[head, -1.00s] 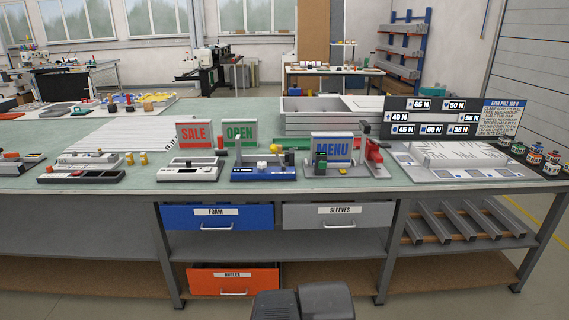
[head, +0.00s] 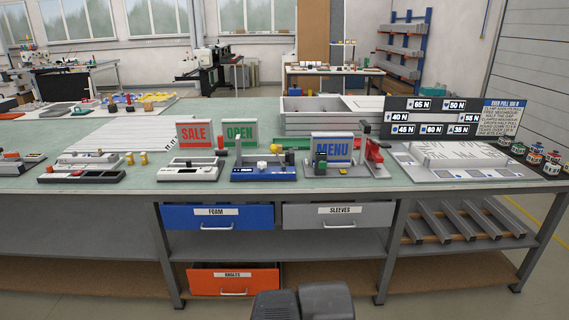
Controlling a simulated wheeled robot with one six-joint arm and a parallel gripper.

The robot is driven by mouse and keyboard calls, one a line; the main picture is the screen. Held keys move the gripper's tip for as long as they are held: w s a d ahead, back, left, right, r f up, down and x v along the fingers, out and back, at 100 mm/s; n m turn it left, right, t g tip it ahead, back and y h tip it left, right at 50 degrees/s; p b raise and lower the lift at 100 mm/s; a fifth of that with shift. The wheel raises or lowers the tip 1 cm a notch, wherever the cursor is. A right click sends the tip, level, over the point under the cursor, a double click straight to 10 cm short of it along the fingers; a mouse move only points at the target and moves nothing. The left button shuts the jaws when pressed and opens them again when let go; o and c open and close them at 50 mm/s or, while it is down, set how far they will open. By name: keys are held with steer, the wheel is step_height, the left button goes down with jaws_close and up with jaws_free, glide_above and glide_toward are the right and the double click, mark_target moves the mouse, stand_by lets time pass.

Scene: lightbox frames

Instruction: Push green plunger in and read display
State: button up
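A small upright green part (head: 320,160) stands on the grey device in front of the blue MENU sign, right of the bench's middle. It may be the green plunger, but it is too small to tell its shape or how far in it sits. A blue device (head: 263,174) and a white device (head: 190,172) stand to its left. Each has small panels on its front, and no reading is legible. My gripper is not in view; only dark rounded parts of my own body show at the bottom edge.
A red clamp-like part (head: 374,153) stands right of the MENU sign (head: 333,147). SALE (head: 194,132) and OPEN (head: 239,133) signs stand behind the devices. A black board (head: 433,117) with force values is at right. The bench (head: 135,185) has bare strips along its front.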

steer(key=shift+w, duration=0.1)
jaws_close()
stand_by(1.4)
